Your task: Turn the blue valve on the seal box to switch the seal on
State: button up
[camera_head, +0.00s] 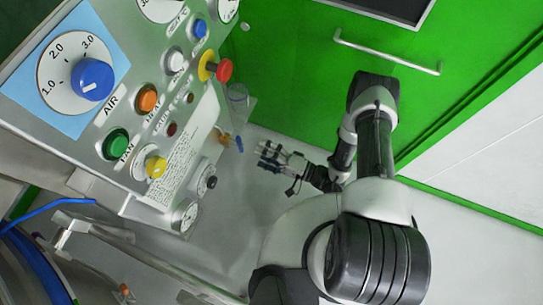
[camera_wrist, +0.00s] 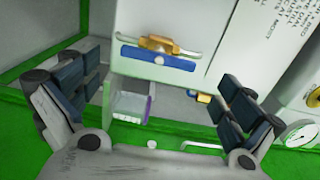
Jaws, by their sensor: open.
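The blue valve (camera_wrist: 158,59) shows in the wrist view as a flat blue handle across a brass body, on a pale grey box face (camera_wrist: 190,20). It lies ahead of my gripper (camera_wrist: 160,95), above the gap between the fingers. My gripper is open, with dark pads on both sides and nothing between them. In the head view, a small blue handle (camera_head: 239,144) with a brass fitting shows at the side of the control panel (camera_head: 150,115). My gripper (camera_head: 266,157) is just right of it, apart from it. I cannot tell the exact distance.
The panel carries a large blue dial (camera_head: 92,79), several coloured buttons and a red knob (camera_head: 224,70). A clear cylinder (camera_head: 237,97) is above the small handle. A small open clear box (camera_wrist: 130,103) hangs below the valve. A green wall with a handle (camera_head: 385,54) stands behind my arm.

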jog(key=shift+v, duration=2.15)
